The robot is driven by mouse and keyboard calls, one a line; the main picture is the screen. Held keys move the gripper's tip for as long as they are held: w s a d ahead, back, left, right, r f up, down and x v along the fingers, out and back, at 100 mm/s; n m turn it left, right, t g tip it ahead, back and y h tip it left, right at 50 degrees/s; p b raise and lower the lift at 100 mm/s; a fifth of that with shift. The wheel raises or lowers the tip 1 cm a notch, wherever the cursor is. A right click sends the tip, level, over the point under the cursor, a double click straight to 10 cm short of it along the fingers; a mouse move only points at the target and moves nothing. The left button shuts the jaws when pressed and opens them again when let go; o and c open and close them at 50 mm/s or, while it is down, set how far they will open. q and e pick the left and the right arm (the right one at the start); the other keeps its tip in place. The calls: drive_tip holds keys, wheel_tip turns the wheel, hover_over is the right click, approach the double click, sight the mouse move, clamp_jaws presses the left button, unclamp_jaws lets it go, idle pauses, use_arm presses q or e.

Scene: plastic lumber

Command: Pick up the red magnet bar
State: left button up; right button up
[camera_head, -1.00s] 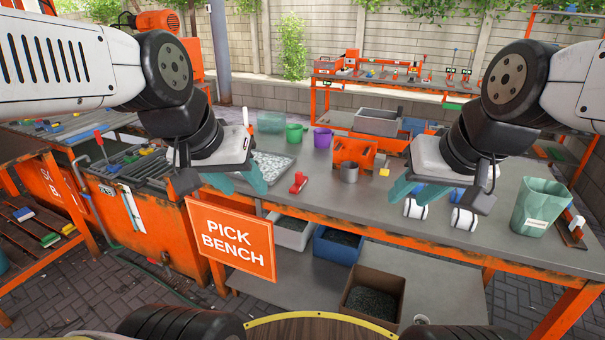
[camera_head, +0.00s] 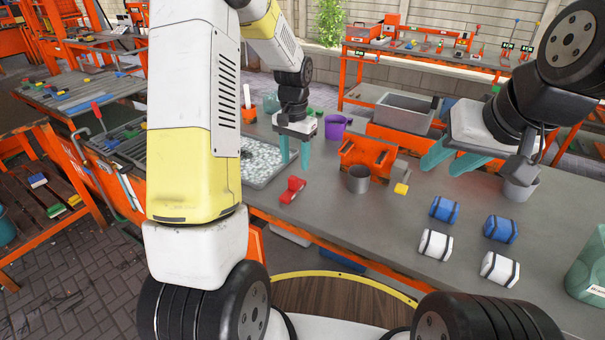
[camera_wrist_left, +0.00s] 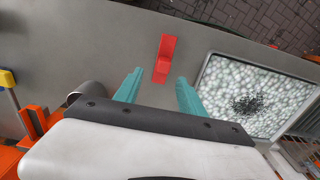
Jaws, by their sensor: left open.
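The red magnet bar (camera_head: 292,190) lies on the grey bench top, just right of the tray of pale pebbles. It also shows in the left wrist view (camera_wrist_left: 164,58), just beyond the fingertips and roughly in line with the gap between them. My left gripper (camera_head: 294,163) is open and empty, with teal fingers pointing down behind the bar in the head view. Its two fingers show spread apart in the left wrist view (camera_wrist_left: 159,78). My right gripper (camera_head: 440,172) is open and empty above the bench's right part.
The pebble tray (camera_head: 246,178) lies left of the bar. A grey metal cup (camera_head: 359,180), an orange holder (camera_head: 367,152) and a yellow block (camera_head: 401,189) stand to the right. Blue and white rolls (camera_head: 444,209) lie further right. A purple bucket (camera_head: 337,127) stands behind.

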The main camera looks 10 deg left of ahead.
sight(293, 177)
use_arm(q)
drive_tip(key=f, duration=0.8)
drive_tip(key=shift+a, duration=0.4)
drive_tip(key=shift+r, duration=0.1)
clamp_jaws()
